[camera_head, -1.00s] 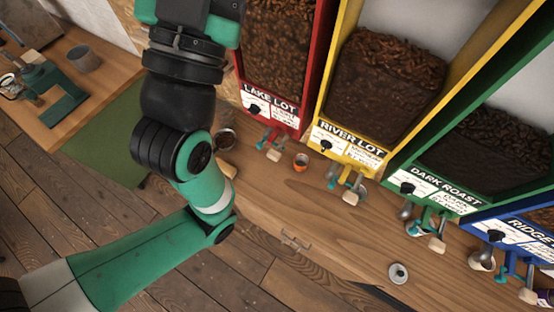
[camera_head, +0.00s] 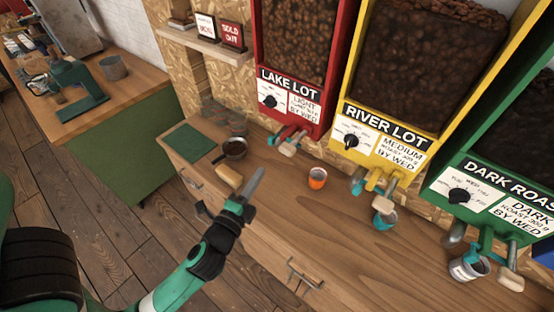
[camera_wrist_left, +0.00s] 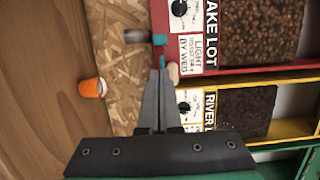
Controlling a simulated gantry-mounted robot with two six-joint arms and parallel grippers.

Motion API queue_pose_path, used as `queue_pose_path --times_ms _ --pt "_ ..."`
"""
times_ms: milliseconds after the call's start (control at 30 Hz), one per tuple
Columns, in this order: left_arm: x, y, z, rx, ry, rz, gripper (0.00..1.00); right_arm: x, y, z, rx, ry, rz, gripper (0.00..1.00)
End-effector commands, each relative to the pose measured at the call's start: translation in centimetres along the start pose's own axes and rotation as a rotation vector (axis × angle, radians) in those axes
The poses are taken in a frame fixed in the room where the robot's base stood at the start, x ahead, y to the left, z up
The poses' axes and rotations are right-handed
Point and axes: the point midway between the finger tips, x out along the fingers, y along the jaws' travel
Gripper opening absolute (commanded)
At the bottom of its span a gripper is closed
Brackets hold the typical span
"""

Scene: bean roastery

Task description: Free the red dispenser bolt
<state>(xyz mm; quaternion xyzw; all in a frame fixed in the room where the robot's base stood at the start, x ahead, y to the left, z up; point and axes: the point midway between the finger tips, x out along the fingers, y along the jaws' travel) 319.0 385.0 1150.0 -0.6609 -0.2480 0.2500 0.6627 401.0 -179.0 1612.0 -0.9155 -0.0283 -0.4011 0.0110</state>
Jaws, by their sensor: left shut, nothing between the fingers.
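The red dispenser (camera_head: 312,128) with the LAKE LOT sign stands at the back of the wooden counter, filled with beans. Under its front is a spout fitting (camera_head: 290,139) with red and teal parts and a pale wooden knob. My left gripper (camera_head: 258,172) is shut and empty, in front of and left of that fitting in the head view. In the left wrist view the shut fingers (camera_wrist_left: 160,66) point at the fitting's teal part (camera_wrist_left: 160,39), with the wooden knob (camera_wrist_left: 173,73) beside them. I cannot tell whether they touch it. My right gripper is not in view.
A dark pan (camera_head: 232,149), a wooden block (camera_head: 228,177) and a green mat (camera_head: 190,143) lie to the left. Yellow (camera_head: 372,152) and green (camera_head: 470,211) dispensers stand to the right.

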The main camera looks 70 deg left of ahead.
Motion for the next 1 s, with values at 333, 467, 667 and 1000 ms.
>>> queue_pose_path --times_ms 333,467,667,1000 --pt "0.5 -0.3 0.0 -0.002 -0.001 -0.002 0.0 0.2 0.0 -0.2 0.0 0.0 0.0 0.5" --pt "2.1 -0.5 0.0 -0.003 -0.003 -0.003 0.0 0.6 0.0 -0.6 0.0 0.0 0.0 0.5" --pt "6.0 -0.5 0.0 -0.005 -0.002 -0.004 0.0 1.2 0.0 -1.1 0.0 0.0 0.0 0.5" --pt "10.0 -0.3 -0.1 -0.004 0.0 -0.002 0.0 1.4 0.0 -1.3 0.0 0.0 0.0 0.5"
